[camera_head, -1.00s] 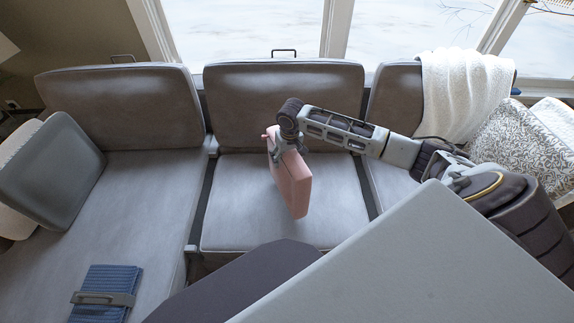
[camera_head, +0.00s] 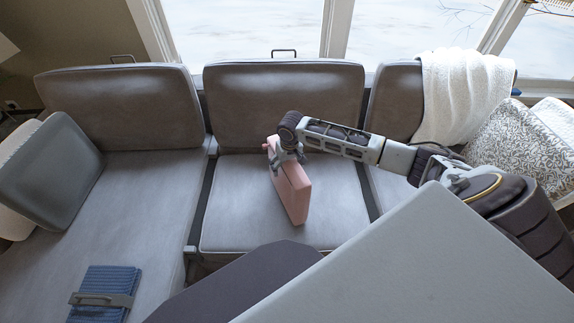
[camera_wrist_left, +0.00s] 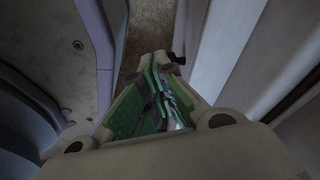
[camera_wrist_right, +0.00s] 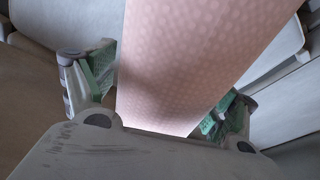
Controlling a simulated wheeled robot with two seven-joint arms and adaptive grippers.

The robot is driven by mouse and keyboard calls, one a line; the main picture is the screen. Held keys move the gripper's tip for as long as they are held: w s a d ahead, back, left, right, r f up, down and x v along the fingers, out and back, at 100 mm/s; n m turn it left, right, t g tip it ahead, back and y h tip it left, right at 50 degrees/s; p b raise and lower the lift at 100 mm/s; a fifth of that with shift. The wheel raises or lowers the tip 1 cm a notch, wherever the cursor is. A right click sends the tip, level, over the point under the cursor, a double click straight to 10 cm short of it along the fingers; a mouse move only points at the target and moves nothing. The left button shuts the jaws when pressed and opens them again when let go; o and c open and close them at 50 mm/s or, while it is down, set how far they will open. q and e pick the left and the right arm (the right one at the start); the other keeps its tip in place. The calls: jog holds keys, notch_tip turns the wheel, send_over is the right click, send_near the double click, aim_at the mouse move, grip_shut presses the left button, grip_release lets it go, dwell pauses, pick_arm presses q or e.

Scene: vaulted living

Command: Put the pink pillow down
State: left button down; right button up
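The pink pillow (camera_head: 290,188) stands on edge, slightly tilted, over the middle seat of the grey sofa (camera_head: 235,215). Its lower edge is at or just above the seat; I cannot tell if it touches. My right gripper (camera_head: 287,156) comes from above and is shut on the pillow's upper part. In the right wrist view the dotted pillow (camera_wrist_right: 195,65) fills the space between the two green-padded fingers (camera_wrist_right: 160,95). My left gripper (camera_wrist_left: 160,95) shows only in the left wrist view, its fingers close together with nothing between them.
A grey cushion (camera_head: 50,170) leans at the sofa's left end. A folded blue cloth (camera_head: 105,285) lies on the left seat. A white throw (camera_head: 462,95) and a patterned pillow (camera_head: 515,145) are at the right. The middle seat around the pink pillow is bare.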

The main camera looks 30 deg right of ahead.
pick_arm(q)
jog(key=shift+a, duration=0.35)
pick_arm(e)
jog(key=shift+o, duration=0.4)
pick_arm(q)
jog(key=shift+w, duration=0.25)
pick_arm(e)
jog(key=shift+r, duration=0.5)
jog(key=r, duration=0.3)
jog(key=s+r+p, duration=0.1)
jog(key=r, duration=0.5)
jog(key=shift+s+a+r+p, duration=0.15)
jog(key=shift+s+r+p, duration=0.1)
jog(key=shift+r+p, duration=0.15)
jog(key=shift+s+r, duration=0.1)
jog(key=shift+r, duration=0.4)
pick_arm(q)
jog(key=s, duration=0.1)
jog(key=s+a, duration=0.1)
jog(key=s, duration=0.1)
jog(key=shift+s+a+f, duration=0.2)
jog(key=shift+a+f, duration=0.05)
jog(key=shift+a, duration=0.1)
pick_arm(e)
jog(key=shift+r, duration=0.1)
pick_arm(q)
jog(key=shift+w, duration=0.2)
